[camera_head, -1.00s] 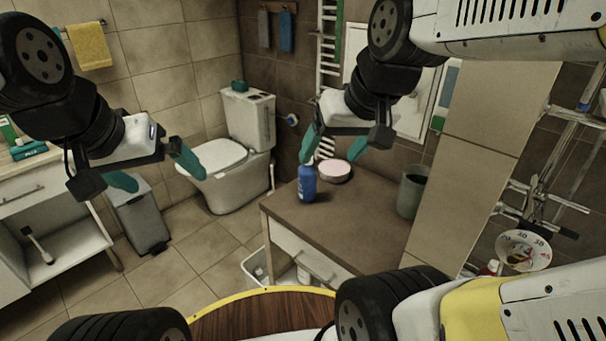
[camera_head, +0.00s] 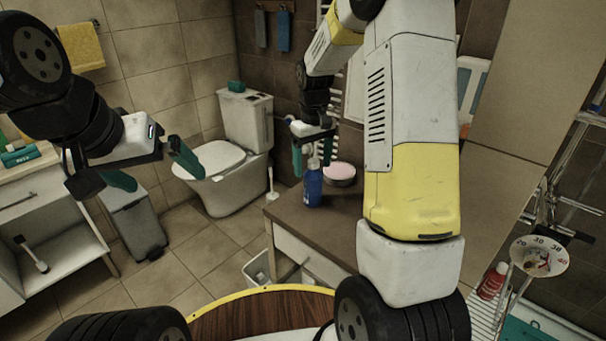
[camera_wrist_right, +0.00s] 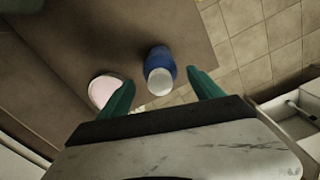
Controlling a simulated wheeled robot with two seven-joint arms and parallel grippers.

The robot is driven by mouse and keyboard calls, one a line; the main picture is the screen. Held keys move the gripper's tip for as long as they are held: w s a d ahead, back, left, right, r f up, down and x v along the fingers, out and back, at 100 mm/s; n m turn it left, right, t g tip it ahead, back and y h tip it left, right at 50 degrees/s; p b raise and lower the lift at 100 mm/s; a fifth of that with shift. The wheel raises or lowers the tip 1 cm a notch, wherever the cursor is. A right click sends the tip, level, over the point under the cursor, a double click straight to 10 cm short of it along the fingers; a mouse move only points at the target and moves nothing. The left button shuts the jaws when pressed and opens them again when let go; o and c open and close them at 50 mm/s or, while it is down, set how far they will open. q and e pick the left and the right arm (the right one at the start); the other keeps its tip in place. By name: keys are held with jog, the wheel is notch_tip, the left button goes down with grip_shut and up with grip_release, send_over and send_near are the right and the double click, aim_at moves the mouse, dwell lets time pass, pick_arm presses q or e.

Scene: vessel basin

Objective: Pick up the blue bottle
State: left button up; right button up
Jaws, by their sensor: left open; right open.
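The blue bottle (camera_head: 313,188) stands upright on the brown-topped cabinet (camera_head: 335,218), near its left back corner. In the right wrist view the blue bottle (camera_wrist_right: 159,66) is seen from above, its pale cap towards the camera, between and beyond the fingertips. My right gripper (camera_head: 312,160) is open, with its green fingers above and around the bottle's top in the head view; contact does not show. The same gripper shows in the wrist view (camera_wrist_right: 160,88). My left gripper (camera_head: 152,165) is open and empty, far to the left, over the floor.
A round tin with a pink top (camera_head: 340,174) stands just right of the bottle, close to a right finger. A toilet (camera_head: 225,175) and a grey bin (camera_head: 136,222) stand to the left. My right arm hides much of the cabinet top.

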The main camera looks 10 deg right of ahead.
aim_at(313, 181)
jog(key=f, duration=0.6)
jog(key=shift+s+f, duration=0.2)
jog(key=shift+s, duration=0.1)
jog(key=shift+c, duration=0.3)
grip_shut()
jog(key=shift+r, duration=0.1)
